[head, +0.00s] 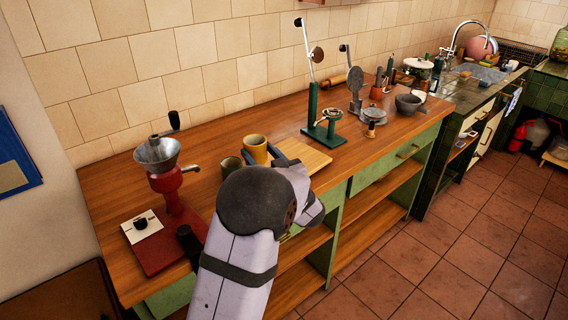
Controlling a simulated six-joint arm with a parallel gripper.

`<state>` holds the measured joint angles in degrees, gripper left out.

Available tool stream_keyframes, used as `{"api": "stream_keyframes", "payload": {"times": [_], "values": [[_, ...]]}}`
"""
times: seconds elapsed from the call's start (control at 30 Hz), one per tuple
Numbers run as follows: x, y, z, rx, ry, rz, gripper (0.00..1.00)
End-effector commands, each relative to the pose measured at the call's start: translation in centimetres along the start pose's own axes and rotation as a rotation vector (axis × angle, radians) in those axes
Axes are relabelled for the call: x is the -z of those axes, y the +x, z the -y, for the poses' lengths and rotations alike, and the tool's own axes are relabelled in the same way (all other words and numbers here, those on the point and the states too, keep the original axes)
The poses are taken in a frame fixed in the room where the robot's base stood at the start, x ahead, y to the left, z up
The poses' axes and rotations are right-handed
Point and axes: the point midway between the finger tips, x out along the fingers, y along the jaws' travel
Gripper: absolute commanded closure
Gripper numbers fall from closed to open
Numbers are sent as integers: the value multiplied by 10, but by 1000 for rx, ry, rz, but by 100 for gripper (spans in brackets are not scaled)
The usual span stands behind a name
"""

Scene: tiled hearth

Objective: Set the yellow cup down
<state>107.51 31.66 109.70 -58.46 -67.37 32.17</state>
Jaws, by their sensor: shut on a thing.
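The yellow cup (255,148) is upright over the wooden counter, just left of a wooden board. My gripper (273,151) is at the cup's right side and shut on it. Most of the gripper is hidden behind my own arm, and only a dark finger shows. The arm also hides the cup's lower part, so I cannot tell whether its base touches the counter.
A dark green cup (231,166) stands close to the left of the yellow cup. A red grinder (170,190) is further left. The wooden board (306,156) lies to the right, with a green lever stand (322,134) behind it. The tiled wall (200,70) borders the back.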

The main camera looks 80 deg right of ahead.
Motion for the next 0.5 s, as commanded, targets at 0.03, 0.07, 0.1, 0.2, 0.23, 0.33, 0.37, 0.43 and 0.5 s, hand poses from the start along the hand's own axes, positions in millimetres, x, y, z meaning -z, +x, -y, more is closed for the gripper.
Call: {"api": "stream_keyframes", "payload": {"times": [0.03,0.07,0.1,0.2,0.23,0.33,0.37,0.43,0.5], "values": [[6,8,-13,-24,-3,-4,82],[9,12,-20,-38,-4,-4,82],[13,16,-29,-56,-3,-4,82],[21,24,-45,-90,-2,-3,82],[23,26,-48,-97,-2,-3,82],[27,30,-57,-115,-1,-1,82],[28,31,-58,-118,0,-2,82],[29,32,-60,-123,0,-1,82],[28,32,-61,-124,1,0,82]]}}
